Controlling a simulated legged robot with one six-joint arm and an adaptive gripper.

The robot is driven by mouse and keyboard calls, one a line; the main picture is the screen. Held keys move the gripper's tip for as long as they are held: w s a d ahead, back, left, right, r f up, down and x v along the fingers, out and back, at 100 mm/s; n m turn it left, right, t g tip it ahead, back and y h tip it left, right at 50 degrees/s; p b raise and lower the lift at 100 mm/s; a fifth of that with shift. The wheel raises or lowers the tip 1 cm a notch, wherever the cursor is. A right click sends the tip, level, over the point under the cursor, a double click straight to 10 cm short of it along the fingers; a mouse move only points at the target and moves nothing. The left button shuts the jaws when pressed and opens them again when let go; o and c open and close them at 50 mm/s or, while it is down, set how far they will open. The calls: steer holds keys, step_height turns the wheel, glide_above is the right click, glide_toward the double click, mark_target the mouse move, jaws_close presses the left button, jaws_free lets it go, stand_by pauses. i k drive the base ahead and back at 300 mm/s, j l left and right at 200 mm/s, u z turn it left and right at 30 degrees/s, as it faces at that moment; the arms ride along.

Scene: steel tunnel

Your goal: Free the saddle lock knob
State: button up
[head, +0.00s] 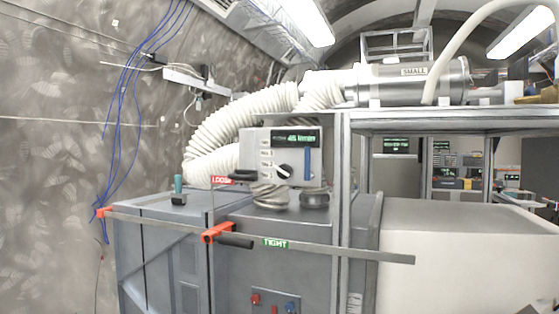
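A long grey metal bar (345,253) runs across in front of the grey cabinets in the head view. An orange saddle-like clamp (215,232) sits around or against the bar left of its middle; I cannot tell which. A dark handle or knob (236,242) sticks out to the right from the clamp, close to a green label reading TIGHT (275,243). A red label reading LOOSE (221,180) is above, with a dark piece (243,175) beside it. My gripper is not in view.
A grey instrument (281,156) with a lit display and dial stands behind the bar. A ribbed white hose (228,122) curves behind it. Blue cables (124,100) hang on the left wall. A large pale box (455,255) fills the lower right.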

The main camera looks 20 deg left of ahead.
mark_target(284, 172)
steer(key=k+j, duration=0.1)
steer(key=j, duration=0.2)
steer(key=k+j, duration=0.25)
steer(key=j, duration=1.65)
steer(key=k, duration=0.05)
